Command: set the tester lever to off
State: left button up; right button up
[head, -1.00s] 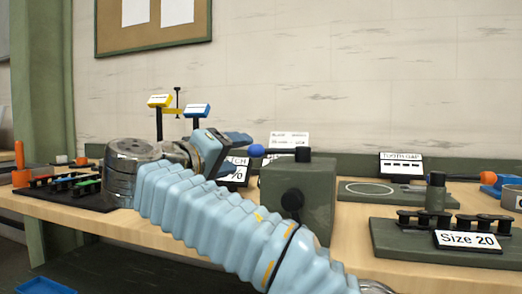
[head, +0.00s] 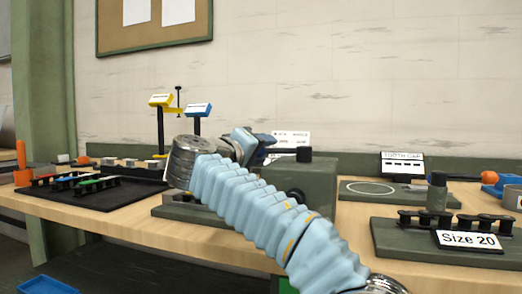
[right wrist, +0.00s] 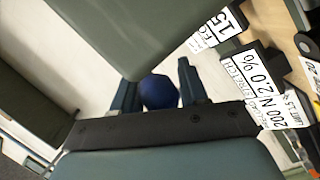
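The tester is a dark green block (head: 310,184) on the bench, with a black lever hub (head: 304,154) on top. The lever arm points left from the hub. Its blue ball knob (right wrist: 159,92) shows in the right wrist view between the fingers of my right gripper (right wrist: 159,88). In the head view my right gripper (head: 258,146) is at the left end of the lever and hides the knob. My left gripper is not in view.
A "Size 20" plate with a chain piece (head: 445,238) lies at the right front. A tooth gap sign (head: 402,164) stands behind it. A black tray with coloured parts (head: 90,190) is at the left. Label cards (right wrist: 265,100) stand close to my right gripper.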

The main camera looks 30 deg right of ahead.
grip_shut()
jog(key=n+t+b, duration=0.1)
jog(key=s+a+n+t+y+b, duration=0.1)
jog(key=b, duration=0.1)
jog(key=shift+s+f+t+y, duration=0.3)
jog(key=shift+s+a+r+n+t+y, duration=0.2)
jog(key=shift+s+n+t+y, duration=0.1)
jog(key=shift+n+t+y, duration=0.25)
jog(key=shift+o, duration=2.1)
grip_release()
jog(key=shift+r, duration=0.1)
jog(key=v, duration=1.3)
jog(key=shift+s+a, duration=0.25)
jog(key=shift+s, duration=0.05)
